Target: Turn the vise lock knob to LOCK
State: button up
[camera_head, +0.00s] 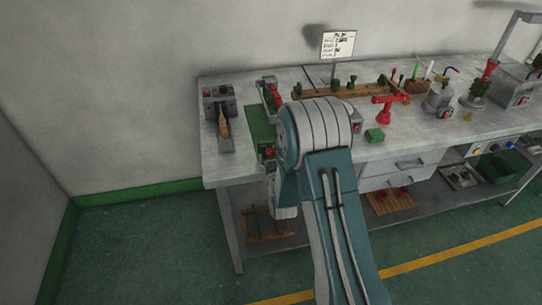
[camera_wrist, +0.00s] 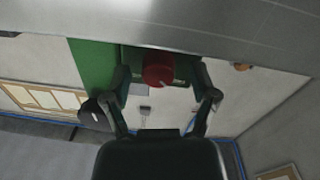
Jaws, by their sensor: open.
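A round red knob (camera_wrist: 158,70) with a pale mark on its face sits on a dark green vise body (camera_wrist: 135,58) in the wrist view. A red knob (camera_head: 269,152) also shows by the bench's front edge in the head view, left of my arm. My gripper (camera_wrist: 164,92) is open, with one finger on each side of the knob in the picture. Contact with the knob cannot be made out. Any LOCK lettering is too small to read. In the head view my arm hides my gripper and part of the vise.
Drawers (camera_head: 402,162) are below.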

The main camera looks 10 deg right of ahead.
grip_shut()
jog(key=shift+m, duration=0.4)
jog(key=m, duration=0.3)
jog(key=shift+m, duration=0.4)
jog(key=m, duration=0.4)
jog(key=shift+m, duration=0.3)
jog(key=m, duration=0.4)
jog(key=shift+d+y, duration=0.1)
jog(key=shift+y, duration=0.2)
jog(key=m, duration=0.4)
jog(key=shift+g, duration=0.3)
jog(key=shift+m, duration=0.3)
